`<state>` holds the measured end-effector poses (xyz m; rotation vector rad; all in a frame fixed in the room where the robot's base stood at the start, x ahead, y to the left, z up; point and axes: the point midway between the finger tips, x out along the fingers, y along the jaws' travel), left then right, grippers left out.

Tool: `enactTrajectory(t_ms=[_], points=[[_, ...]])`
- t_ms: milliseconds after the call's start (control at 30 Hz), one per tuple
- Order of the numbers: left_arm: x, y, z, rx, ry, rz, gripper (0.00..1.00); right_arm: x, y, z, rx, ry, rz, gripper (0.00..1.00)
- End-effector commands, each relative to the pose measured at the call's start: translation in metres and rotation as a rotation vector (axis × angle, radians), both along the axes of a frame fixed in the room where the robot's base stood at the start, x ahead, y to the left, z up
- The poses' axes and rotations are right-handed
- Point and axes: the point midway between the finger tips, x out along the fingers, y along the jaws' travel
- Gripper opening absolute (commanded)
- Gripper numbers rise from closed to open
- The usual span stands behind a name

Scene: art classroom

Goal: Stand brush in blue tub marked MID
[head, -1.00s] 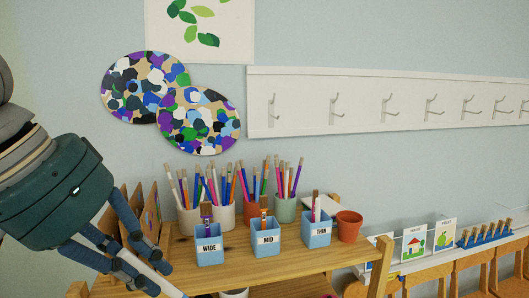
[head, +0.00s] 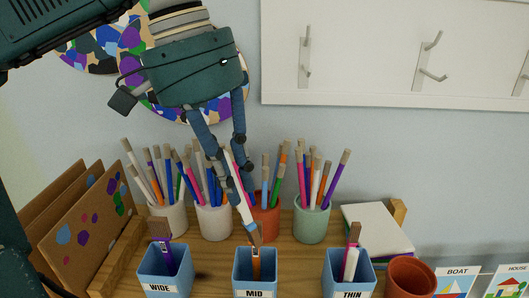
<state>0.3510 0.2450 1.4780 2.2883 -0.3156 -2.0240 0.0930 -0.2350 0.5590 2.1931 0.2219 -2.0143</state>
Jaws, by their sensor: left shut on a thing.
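My left gripper (head: 226,168) is shut on a white-handled brush (head: 243,208). The brush hangs steeply, slightly tilted, with its tan lower end just above or at the mouth of the blue tub marked MID (head: 255,293); I cannot tell whether it is inside the rim. An orange-handled brush (head: 256,266) stands in that tub. The blue tub marked WIDE (head: 158,291) is to the left with a purple brush in it. The blue tub marked THIN (head: 351,294) is to the right with slim brushes in it. My right gripper is not in view.
Behind the tubs stand pots full of pencils: white (head: 214,223), terracotta (head: 266,222) and green (head: 311,225). An empty-looking terracotta pot (head: 410,278) is right of THIN. Upright boards (head: 75,225) stand at left, books (head: 377,229) at right.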

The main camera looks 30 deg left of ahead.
Motion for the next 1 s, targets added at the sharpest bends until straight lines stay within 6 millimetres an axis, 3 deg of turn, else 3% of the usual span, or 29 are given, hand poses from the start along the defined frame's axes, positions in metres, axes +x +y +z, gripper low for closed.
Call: enactTrajectory(t_ms=[267,1000], points=[[0.002,-0.003,-0.011,0.0,0.003,0.0,0.0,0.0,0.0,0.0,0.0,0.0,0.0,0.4],[0.009,-0.015,-0.068,0.0,0.001,0.002,0.0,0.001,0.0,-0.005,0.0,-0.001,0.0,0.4]])
